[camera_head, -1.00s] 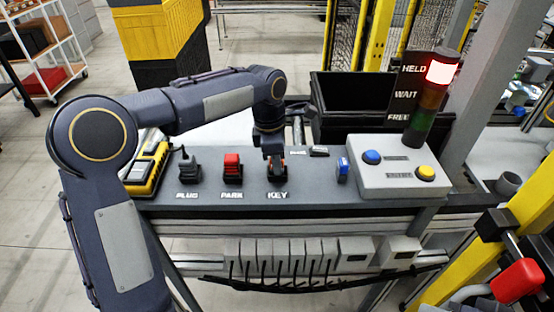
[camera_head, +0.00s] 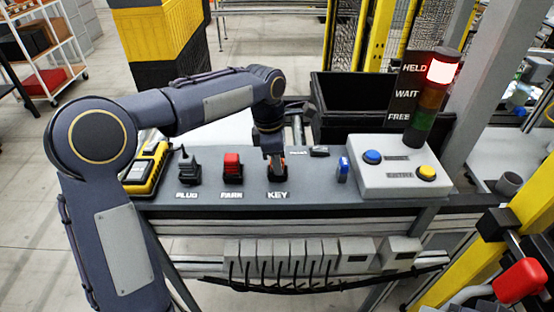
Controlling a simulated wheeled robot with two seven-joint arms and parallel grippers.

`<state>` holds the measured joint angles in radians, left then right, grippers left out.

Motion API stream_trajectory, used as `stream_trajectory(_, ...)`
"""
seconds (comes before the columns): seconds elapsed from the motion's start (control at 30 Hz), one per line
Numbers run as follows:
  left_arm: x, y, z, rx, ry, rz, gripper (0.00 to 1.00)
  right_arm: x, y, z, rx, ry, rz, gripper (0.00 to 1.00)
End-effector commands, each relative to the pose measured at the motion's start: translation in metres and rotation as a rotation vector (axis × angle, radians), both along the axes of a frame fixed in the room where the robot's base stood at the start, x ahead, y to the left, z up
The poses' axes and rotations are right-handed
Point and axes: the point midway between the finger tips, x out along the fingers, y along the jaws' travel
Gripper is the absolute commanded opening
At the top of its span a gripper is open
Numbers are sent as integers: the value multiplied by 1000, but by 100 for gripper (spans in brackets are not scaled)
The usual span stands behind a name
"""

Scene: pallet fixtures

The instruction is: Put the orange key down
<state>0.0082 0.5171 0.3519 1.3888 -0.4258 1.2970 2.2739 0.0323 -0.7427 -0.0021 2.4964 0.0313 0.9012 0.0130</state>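The orange key (camera_head: 284,163) is at the black holder behind the "KEY" label on the grey bench top (camera_head: 312,191). Only a little orange shows, because my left gripper (camera_head: 274,157) covers most of it. My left gripper points down from above, with its fingertips at the key. The fingers are small and dark here, so I cannot tell whether they are closed on the key or only around it. I also cannot tell whether the key is fully seated. My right gripper is not in view.
A blue piece (camera_head: 343,168) and a button box (camera_head: 390,183) stand to the right. A black bin (camera_head: 350,135) is behind. The stack light (camera_head: 433,98) glows red at "HELD".

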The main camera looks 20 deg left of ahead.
Motion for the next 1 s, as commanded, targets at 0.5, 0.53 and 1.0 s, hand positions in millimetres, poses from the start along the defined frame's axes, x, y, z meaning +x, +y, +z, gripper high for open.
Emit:
stream_trajectory(0.5, -7, 1, 20, 7, 37, -7, 41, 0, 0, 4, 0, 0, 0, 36)
stream_trajectory(0.53, -7, 2, 28, 7, 35, -8, 41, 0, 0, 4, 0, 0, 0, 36)
stream_trajectory(1.0, -9, 11, 116, 5, 29, -10, 41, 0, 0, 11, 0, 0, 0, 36)
